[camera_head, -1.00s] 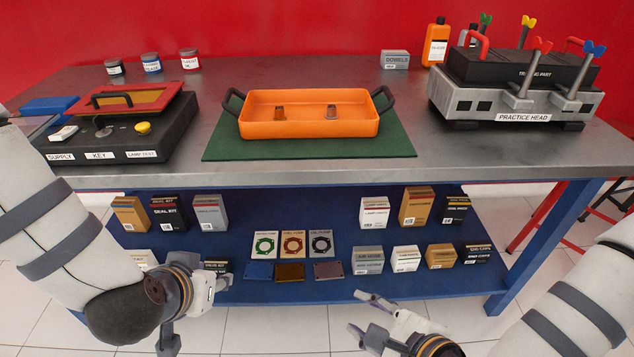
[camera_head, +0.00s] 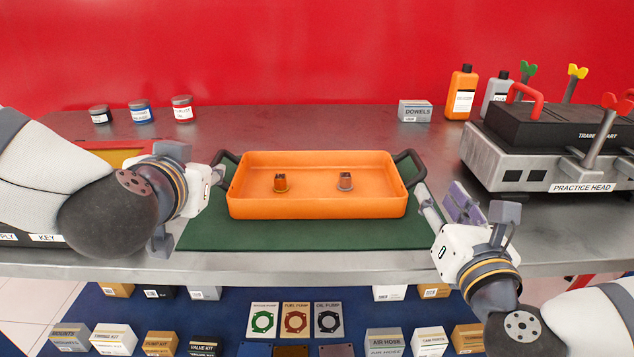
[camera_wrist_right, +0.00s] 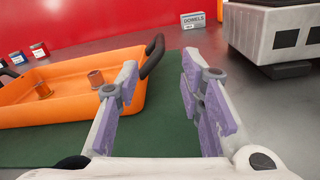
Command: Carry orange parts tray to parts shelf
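The orange parts tray (camera_head: 317,207) sits level on a green mat (camera_head: 300,236) on the metal bench, with two small brownish parts in it. It has dark handles on its left (camera_head: 226,160) and right (camera_head: 411,160); the right wrist view also shows the tray (camera_wrist_right: 70,105). My left gripper (camera_head: 214,176) is at the left handle; its fingers are mostly hidden, so I cannot tell whether they close on it. My right gripper (camera_head: 443,202) is open and empty, just short of the right handle. The blue parts shelf (camera_head: 225,312) is below the bench top.
The practice head (camera_head: 575,170) stands right of my right gripper. A dowels box (camera_head: 415,111), bottles (camera_head: 462,93) and several small jars (camera_head: 183,108) stand at the back. Boxes and gasket cards (camera_head: 296,318) occupy much of the shelf.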

